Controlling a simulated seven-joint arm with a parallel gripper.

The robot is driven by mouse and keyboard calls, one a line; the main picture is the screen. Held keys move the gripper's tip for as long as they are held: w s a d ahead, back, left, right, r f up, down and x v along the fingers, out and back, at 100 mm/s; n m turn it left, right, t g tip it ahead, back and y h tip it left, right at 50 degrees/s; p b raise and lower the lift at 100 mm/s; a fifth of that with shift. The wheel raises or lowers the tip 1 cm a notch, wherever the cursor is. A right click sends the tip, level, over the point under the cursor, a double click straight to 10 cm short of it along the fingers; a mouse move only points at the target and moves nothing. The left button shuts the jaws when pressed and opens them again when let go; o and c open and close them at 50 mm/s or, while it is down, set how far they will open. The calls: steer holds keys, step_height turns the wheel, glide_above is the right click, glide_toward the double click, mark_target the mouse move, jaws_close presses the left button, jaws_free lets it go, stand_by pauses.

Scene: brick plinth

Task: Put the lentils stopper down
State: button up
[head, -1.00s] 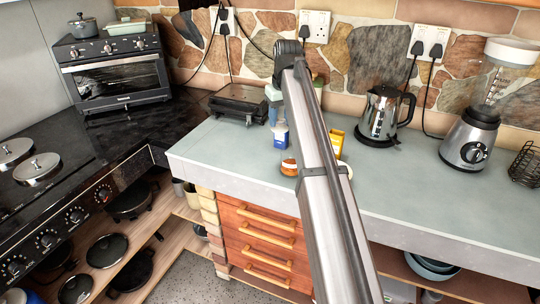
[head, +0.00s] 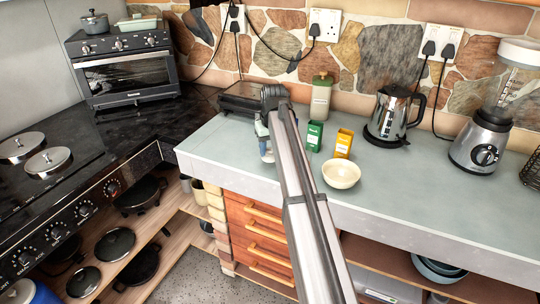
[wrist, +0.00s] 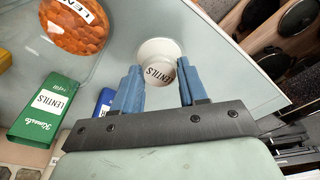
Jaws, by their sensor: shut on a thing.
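My gripper (wrist: 160,70) is shut on the lentils stopper (wrist: 159,49), a round white piece marked LENTILS between the blue fingertips. In the head view my gripper (head: 261,130) is partly behind my arm, with the white stopper (head: 267,156) low over the counter's front left part. I cannot tell whether it touches the counter. A clear container with orange lentils (wrist: 78,30), its label partly cut off, is at the upper left of the wrist view. In the head view it is hidden, apparently behind my arm.
A green lentils refill box (head: 315,135), a yellow box (head: 343,143) and a cream bowl (head: 341,174) stand right of my arm. A blue box (wrist: 103,103) is beside my left finger. The grey counter (head: 440,190) has free room at right, before the kettle (head: 392,115).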

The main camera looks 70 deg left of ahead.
mark_target(270, 151)
steer(key=shift+f, duration=1.5)
steer(key=shift+f, duration=0.15)
steer(key=o, duration=1.1)
steer(key=shift+c, duration=0.2)
step_height(270, 151, up, 12)
steer(key=d, duration=0.1)
steer(key=shift+d, duration=0.4)
